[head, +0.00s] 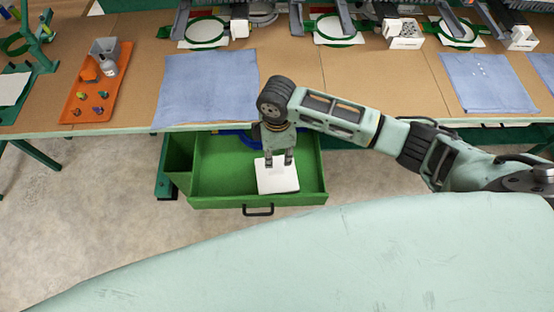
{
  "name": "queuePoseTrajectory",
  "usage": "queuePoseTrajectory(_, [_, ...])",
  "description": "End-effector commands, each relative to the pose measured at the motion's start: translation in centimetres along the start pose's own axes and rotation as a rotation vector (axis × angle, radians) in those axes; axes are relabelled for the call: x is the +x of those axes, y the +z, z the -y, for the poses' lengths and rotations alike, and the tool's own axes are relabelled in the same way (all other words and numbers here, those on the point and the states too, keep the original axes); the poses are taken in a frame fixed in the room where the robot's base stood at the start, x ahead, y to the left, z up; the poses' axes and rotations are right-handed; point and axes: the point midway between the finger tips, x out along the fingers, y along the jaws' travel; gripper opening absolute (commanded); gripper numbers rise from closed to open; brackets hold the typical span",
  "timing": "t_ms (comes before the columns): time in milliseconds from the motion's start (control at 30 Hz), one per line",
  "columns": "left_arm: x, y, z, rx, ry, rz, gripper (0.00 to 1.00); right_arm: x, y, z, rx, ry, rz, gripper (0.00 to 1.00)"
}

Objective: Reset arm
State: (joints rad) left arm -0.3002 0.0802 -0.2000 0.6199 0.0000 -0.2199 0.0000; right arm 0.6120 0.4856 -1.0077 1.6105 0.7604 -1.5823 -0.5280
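My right arm comes in from the right, and its gripper (278,163) points down over the open green drawer (225,172). Its two fingers are spread apart with a gap between them. A white square item (278,180) lies in the drawer's right part, just below the fingertips. The fingertips overlap its far edge in the picture, and I cannot tell whether they touch it. My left gripper is not in view.
The drawer hangs open under the brown workbench (350,75), its handle (258,210) towards me. An orange tray (88,103) with spools and a grey box lies left, a blue cloth (205,88) mid-bench. Embroidery hoops (207,31) and machines line the back.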

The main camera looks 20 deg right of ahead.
Motion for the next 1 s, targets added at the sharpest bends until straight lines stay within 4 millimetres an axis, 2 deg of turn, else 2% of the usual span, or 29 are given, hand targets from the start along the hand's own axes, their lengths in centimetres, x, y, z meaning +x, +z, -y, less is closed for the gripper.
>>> queuePoseTrajectory(200, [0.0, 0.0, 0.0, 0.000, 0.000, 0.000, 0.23, -1.8, 0.0, 0.0, -0.001, 0.000, 0.000, 0.31])
queuePoseTrajectory(467, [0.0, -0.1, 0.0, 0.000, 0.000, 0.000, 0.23, -1.7, -0.4, 0.5, 0.003, -0.002, -0.010, 0.31])
queuePoseTrajectory(567, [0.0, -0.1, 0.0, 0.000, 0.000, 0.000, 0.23, -1.4, -1.8, 2.1, 0.025, -0.001, -0.053, 0.31])
queuePoseTrajectory(667, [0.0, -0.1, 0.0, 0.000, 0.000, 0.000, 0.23, -1.3, -3.8, 4.8, 0.086, 0.004, -0.129, 0.31])
queuePoseTrajectory(800, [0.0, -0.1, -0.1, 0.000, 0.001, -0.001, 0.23, -2.0, -5.6, 8.2, 0.251, 0.024, -0.246, 0.31])
queuePoseTrajectory(900, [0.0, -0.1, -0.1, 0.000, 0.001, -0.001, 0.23, -2.7, -5.3, 9.9, 0.406, 0.042, -0.309, 0.31])
queuePoseTrajectory(1000, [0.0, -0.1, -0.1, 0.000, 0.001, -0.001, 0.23, -3.4, -3.7, 11.3, 0.579, 0.064, -0.345, 0.31])
